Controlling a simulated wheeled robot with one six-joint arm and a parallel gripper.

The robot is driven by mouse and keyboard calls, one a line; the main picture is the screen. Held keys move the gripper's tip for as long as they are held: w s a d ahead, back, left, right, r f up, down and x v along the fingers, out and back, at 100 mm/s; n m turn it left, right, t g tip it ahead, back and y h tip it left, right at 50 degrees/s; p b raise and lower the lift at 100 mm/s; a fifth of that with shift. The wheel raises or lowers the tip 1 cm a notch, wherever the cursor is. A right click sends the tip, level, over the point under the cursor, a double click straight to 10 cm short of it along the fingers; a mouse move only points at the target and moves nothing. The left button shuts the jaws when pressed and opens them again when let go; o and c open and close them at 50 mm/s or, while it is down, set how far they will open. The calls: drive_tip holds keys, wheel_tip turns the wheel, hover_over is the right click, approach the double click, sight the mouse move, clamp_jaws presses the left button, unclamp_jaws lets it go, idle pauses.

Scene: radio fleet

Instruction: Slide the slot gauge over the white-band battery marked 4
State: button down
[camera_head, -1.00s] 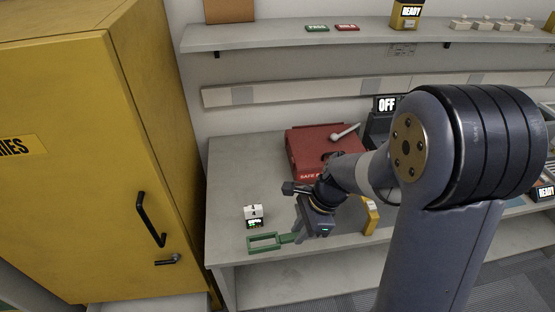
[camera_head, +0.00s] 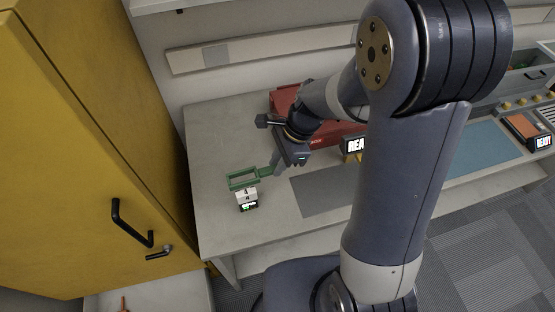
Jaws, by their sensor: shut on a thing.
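The slot gauge (camera_head: 264,172) is a green rectangular frame with a short handle. My gripper (camera_head: 276,168) is shut on the handle, and the open frame points left. The battery is not seen inside the frame's opening.
A red case (camera_head: 285,100) lies behind my gripper, partly hidden by my arm. A dark grey mat (camera_head: 320,193) lies to the right of the battery. A yellow cabinet (camera_head: 80,150) stands close on the left. Bare bench (camera_head: 215,130) lies behind and left of the gauge.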

drive_tip(key=shift+f+b, duration=1.9)
drive_tip(key=shift+f, duration=0.75)
drive_tip(key=shift+f+b, duration=1.15)
drive_tip(key=shift+f, duration=0.7)
idle(1.4)
drive_tip(key=shift+r, duration=0.2)
idle(0.7)
drive_tip(key=shift+r+p, duration=1.65)
drive_tip(key=shift+p, duration=0.05)
